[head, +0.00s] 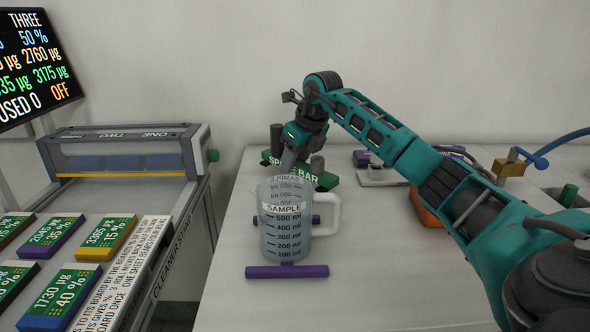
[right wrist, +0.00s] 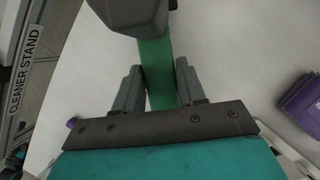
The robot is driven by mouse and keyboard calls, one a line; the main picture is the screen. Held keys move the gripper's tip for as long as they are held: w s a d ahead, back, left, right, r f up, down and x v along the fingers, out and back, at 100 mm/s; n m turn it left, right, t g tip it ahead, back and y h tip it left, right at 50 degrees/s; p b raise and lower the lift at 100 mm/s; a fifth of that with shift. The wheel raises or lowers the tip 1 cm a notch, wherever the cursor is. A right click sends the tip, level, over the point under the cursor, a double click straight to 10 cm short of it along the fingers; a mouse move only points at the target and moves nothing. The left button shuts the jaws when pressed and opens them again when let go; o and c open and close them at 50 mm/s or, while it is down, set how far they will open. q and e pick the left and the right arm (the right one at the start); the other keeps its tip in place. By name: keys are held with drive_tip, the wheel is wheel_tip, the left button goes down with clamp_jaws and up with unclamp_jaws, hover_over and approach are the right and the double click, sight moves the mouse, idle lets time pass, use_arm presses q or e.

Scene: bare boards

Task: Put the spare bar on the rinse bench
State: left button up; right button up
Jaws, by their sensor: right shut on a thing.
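The spare bar (head: 325,180) is a green bar lettered "SPARE BAR" on the pale bench, behind the measuring jug, which partly hides it. Dark grey posts stand beside it. My right gripper (head: 290,157) reaches down to it from above and is shut on it. In the right wrist view, the green bar (right wrist: 160,75) runs between the two grey fingers. I cannot tell whether it is lifted. My left gripper is not in view. I see no label for a rinse bench.
A clear measuring jug (head: 285,235) marked "SAMPLE" stands close in front, with a purple bar (head: 287,271) before it. The cleaner stand (head: 160,255) with several coloured blocks is at left. A brass padlock-like fitting (head: 510,165) is at right.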

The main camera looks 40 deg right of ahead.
wheel_tip(320, 180, down, 2)
drive_tip(key=shift+f, duration=0.1)
drive_tip(key=o, duration=1.2)
drive_tip(key=p+v, duration=0.1)
drive_tip(key=v, duration=1.1)
